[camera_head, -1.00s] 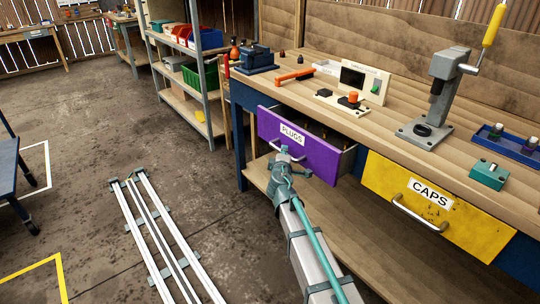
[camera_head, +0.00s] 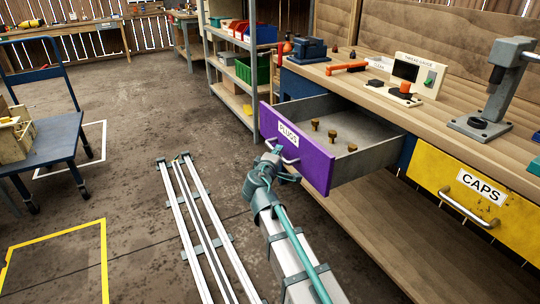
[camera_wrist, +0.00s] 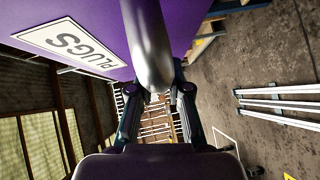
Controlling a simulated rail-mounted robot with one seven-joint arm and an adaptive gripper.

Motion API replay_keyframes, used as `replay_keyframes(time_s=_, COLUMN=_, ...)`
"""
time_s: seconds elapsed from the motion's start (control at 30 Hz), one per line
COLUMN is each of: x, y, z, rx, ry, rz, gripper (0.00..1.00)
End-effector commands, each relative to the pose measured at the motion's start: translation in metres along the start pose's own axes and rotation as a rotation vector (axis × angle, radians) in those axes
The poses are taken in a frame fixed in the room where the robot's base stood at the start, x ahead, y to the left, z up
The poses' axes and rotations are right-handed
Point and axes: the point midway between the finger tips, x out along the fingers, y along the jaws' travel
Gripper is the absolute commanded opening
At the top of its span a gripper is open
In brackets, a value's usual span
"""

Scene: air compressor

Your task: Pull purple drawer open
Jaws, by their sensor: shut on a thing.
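The purple drawer (camera_head: 296,147) with a white PLUGS label stands well out from the workbench, its grey inside showing. Several brass plugs (camera_head: 332,134) stand in it. My gripper (camera_head: 277,160) is at the metal handle (camera_head: 290,158) on the drawer front. In the wrist view, the handle (camera_wrist: 148,45) runs down between the fingers of my gripper (camera_wrist: 157,95), which are shut on it. The drawer front (camera_wrist: 100,18) and its label fill the upper left there. The fingertips are partly hidden by the handle.
A yellow CAPS drawer (camera_head: 465,192) is shut at the right. The bench top (camera_head: 430,118) holds a press and small devices. Metal floor rails (camera_head: 205,235) lie at the left of my arm. A shelf rack (camera_head: 240,70) stands behind the drawer.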

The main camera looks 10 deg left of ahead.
Motion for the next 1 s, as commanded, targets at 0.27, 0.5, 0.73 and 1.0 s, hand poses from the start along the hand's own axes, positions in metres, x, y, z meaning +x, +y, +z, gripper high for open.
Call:
replay_keyframes(time_s=0.27, x=-0.0002, y=0.0003, z=0.0040, rx=0.002, ry=-0.013, rz=0.001, gripper=0.00)
replay_keyframes(time_s=0.5, x=-0.0001, y=0.0004, z=0.0038, rx=0.002, ry=-0.013, rz=0.001, gripper=0.22)
replay_keyframes(time_s=0.73, x=0.0000, y=0.0006, z=0.0035, rx=0.002, ry=-0.012, rz=0.001, gripper=0.43)
replay_keyframes(time_s=1.0, x=-0.0032, y=0.0007, z=0.0034, rx=0.002, ry=-0.010, rz=0.001, gripper=0.43)
